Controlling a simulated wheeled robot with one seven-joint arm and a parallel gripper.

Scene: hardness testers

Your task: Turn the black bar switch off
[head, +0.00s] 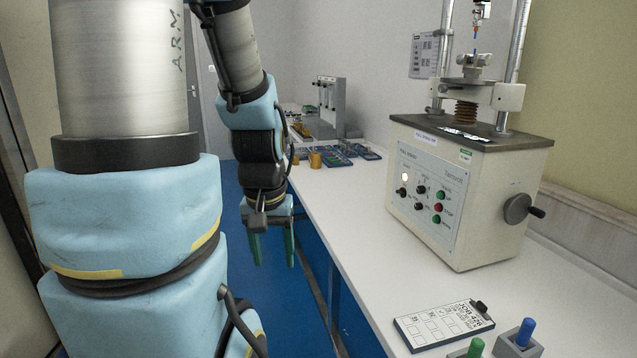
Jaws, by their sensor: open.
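The cream hardness tester (470,190) stands on the white bench at the right, with a control panel (432,180) on its front. The panel carries small black controls, one of them at its left (402,191) below a lit white lamp (404,176). They are too small to tell which is the bar switch or how it is turned. Green and red buttons (439,207) sit at the panel's right. My gripper (274,264) hangs with its green fingers pointing down and apart, empty, left of the bench edge and well away from the panel.
A crank handwheel (520,208) sticks out from the tester's right side. A clipboard (444,322) and blocks with a blue peg (525,332) and a green peg (475,348) lie on the near bench (375,270). Another machine (330,104) stands farther back. The bench before the panel is clear.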

